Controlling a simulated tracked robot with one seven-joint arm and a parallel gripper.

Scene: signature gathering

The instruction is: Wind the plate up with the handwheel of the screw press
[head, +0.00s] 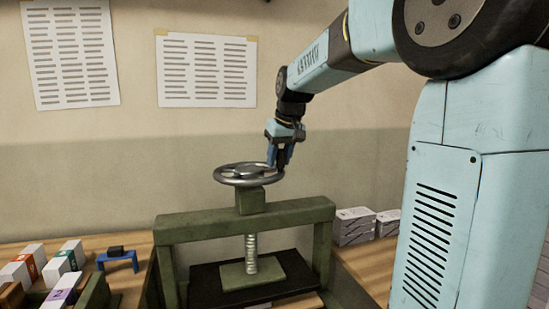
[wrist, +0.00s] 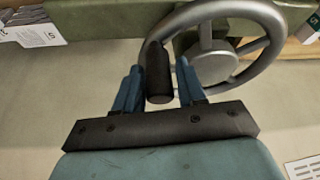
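The screw press has a green frame (head: 200,224) and stands in the middle of the head view. Its silver handwheel (head: 249,174) lies flat on top, and the wheel also shows in the wrist view (wrist: 272,25). A threaded screw (head: 251,254) runs down to the green plate (head: 268,270), low over a black base; the gap under the plate cannot be judged. The wheel's dark handle (wrist: 158,75) stands between the blue fingers of my gripper (wrist: 160,82), with a gap visible at least on the right. My gripper (head: 281,155) is open around it at the wheel's right rim.
White boxes with coloured labels (head: 66,255) and a small blue stand (head: 118,261) are on the bench at left. Stacked white packs (head: 354,226) lie right of the press. Two printed sheets (head: 207,70) hang on the wall behind. Space above the wheel is clear.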

